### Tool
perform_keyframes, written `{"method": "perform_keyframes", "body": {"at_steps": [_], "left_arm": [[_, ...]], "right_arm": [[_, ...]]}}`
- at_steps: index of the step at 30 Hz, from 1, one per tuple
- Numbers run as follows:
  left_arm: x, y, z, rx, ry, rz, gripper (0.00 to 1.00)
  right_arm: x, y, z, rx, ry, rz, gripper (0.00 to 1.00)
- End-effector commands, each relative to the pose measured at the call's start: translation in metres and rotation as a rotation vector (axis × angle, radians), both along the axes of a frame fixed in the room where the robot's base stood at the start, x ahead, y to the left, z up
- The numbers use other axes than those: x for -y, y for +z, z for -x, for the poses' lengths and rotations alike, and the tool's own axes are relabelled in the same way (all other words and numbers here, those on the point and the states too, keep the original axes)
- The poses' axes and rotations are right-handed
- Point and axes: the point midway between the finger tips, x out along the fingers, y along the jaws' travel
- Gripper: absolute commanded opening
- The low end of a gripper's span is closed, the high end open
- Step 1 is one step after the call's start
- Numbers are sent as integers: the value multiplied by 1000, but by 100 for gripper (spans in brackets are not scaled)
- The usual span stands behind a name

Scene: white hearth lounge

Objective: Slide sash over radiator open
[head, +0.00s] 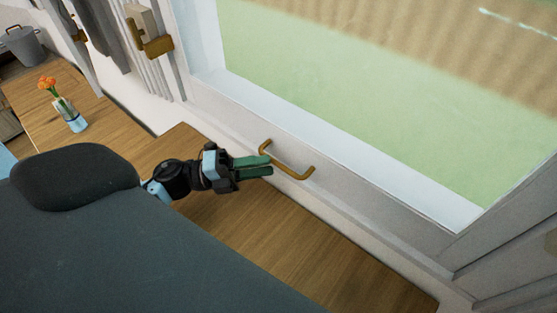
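The white-framed window sash (345,148) fills the upper right of the head view, and its glass shows green ground outside. A brass bar handle (290,171) is fixed to its lower rail. My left gripper (270,165) reaches in from the left, above the wooden ledge, with its two green fingers pointing at the handle. A narrow gap shows between the fingers. The fingertips are close to the left part of the handle bar; I cannot tell whether they touch it. No radiator shows. My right gripper is not in view.
A wooden ledge (290,240) runs below the window and is clear. A vase with orange flowers (68,113) stands on a wooden surface at the left. A grey pot (22,45) is at the far left. Another brass fitting (157,46) sits at the upper left.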

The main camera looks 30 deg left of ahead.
Motion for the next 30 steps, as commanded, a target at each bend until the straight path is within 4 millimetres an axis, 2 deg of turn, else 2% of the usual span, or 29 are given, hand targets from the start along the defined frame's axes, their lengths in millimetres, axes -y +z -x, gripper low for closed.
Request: {"method": "perform_keyframes", "body": {"at_steps": [3,9,20,27,30], "left_arm": [[15,6,-11,4,-1,2,32],[31,7,-23,3,0,0,32],[35,6,-26,-1,0,1,32],[35,6,-26,-1,-1,0,2],[35,6,-26,-1,-1,0,0]], "right_arm": [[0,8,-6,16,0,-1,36],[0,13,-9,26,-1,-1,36],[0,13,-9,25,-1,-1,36],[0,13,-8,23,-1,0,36],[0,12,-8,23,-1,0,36]]}}
